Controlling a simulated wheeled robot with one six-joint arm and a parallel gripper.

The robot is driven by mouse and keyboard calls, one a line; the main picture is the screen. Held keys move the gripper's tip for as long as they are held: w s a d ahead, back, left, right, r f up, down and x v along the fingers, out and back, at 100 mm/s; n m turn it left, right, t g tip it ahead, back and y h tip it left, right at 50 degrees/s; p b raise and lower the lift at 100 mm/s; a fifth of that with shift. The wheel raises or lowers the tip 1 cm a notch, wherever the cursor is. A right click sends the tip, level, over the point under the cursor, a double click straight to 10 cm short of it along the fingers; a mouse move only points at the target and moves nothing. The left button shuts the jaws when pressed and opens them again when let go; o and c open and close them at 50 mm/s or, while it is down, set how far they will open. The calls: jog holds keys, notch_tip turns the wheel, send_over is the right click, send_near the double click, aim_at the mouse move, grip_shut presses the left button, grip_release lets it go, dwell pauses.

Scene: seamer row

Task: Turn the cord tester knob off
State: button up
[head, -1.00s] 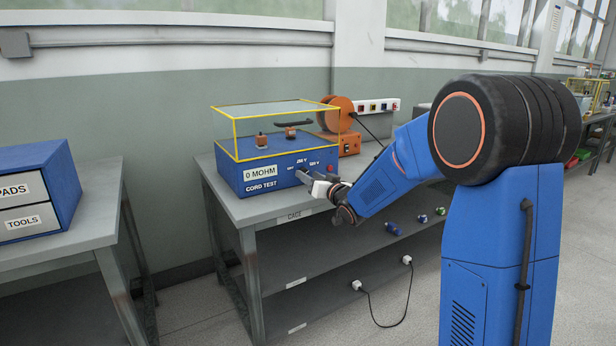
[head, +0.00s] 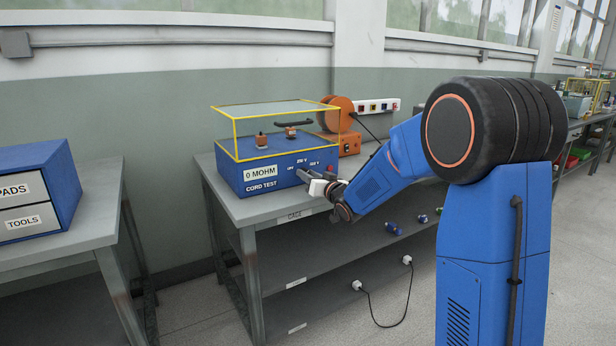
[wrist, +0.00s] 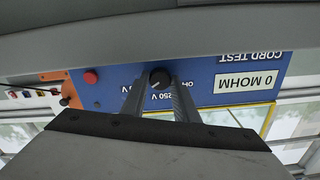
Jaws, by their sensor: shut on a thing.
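The cord tester (head: 271,171) is a blue box on the grey bench, with a yellow-framed clear cage on top. Its front reads "0 MOHM" and "CORD TEST". In the wrist view, which is upside down, the black knob (wrist: 160,78) sits on the blue panel (wrist: 205,80). A pale pointer line on it slants toward the lower left, toward the "250 V" print. My gripper (wrist: 158,82) has its two fingers on either side of the knob, shut on it. In the head view my gripper (head: 303,177) hides the knob.
A red button (wrist: 91,77) is beside the knob on the panel. An orange cord reel (head: 340,115) stands behind the tester at the right. A blue drawer unit (head: 62,175) is on the left bench. Plugs and a cord lie on the shelf below.

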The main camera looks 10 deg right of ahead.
jog(key=n, duration=1.4)
jog(key=shift+f, duration=0.1)
jog(key=n, duration=0.4)
jog(key=shift+n, duration=0.3)
jog(key=n, duration=0.5)
jog(key=shift+f, duration=0.1)
jog(key=o, duration=1.1)
jog(key=shift+c, duration=0.2)
